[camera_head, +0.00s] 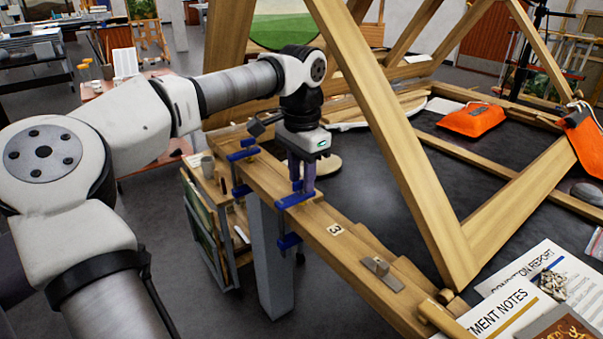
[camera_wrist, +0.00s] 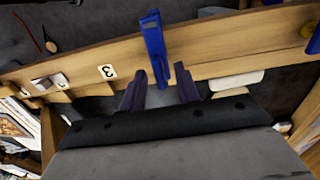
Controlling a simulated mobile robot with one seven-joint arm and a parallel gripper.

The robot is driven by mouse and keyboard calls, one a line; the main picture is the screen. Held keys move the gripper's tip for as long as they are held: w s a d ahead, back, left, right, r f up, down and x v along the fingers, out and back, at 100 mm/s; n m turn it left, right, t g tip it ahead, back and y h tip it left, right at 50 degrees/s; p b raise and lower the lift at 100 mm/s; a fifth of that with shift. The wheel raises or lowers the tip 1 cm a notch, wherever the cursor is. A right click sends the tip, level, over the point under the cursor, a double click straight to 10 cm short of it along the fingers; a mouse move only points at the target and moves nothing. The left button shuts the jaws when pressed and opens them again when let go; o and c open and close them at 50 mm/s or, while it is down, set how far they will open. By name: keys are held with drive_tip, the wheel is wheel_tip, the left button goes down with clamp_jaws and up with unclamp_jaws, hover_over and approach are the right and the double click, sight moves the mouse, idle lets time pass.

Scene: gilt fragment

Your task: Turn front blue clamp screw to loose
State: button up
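The front blue clamp (camera_head: 296,199) grips the long wooden beam near its "3" label, with its lower part hanging below the beam edge. It also shows in the wrist view as an upright blue bar (camera_wrist: 154,45) across the beam. My gripper (camera_head: 302,184) points down at this clamp. In the wrist view its two dark fingers (camera_wrist: 159,84) stand apart, with the lower end of the blue bar near the gap between them. I cannot tell whether they touch the clamp, and I cannot make out its screw clearly. A second blue clamp (camera_head: 242,156) sits farther back on the beam.
The wooden beam (camera_head: 355,248) carries a small metal-topped block (camera_head: 381,266). A slanted timber (camera_head: 400,150) rises just right of my gripper. An orange bag (camera_head: 472,119) and printed papers (camera_head: 520,300) lie on the dark surface to the right. A grey post (camera_head: 272,262) stands below the beam.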

sight(301, 180)
wheel_tip(301, 180, up, 14)
drive_tip(key=p, duration=0.1)
idle(0.4)
drive_tip(key=shift+f, duration=0.1)
